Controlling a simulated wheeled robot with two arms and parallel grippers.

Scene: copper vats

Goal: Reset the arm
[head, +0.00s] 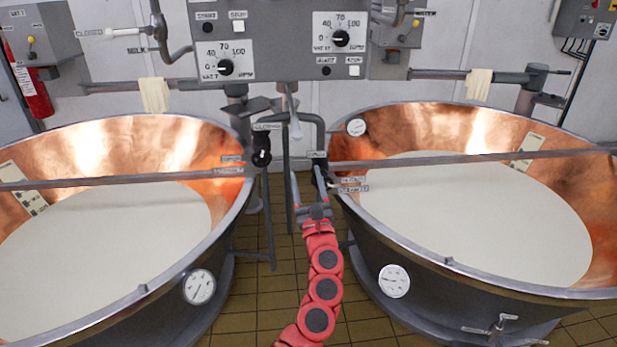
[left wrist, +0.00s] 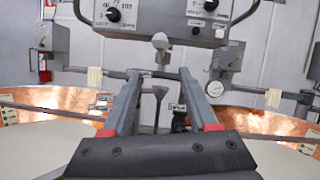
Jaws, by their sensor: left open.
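My left arm reaches up from the bottom middle of the head view. Its left gripper (head: 307,183) is open and empty, with its two fingers apart and pointing away between the two vats. In the left wrist view the same gripper (left wrist: 160,77) shows its two long grey fingers spread, with nothing between them. The fingers look close to the dark pipework between the vats and the right vat's rim; I cannot tell whether they touch anything. My right gripper is in neither view.
Two copper vats, left (head: 178,140) and right (head: 440,122), hold pale liquid. A grey control panel (head: 275,42) with dials hangs behind them. A valve with a dark handle (head: 261,150) stands between them. Tiled floor (head: 262,300) shows in the gap.

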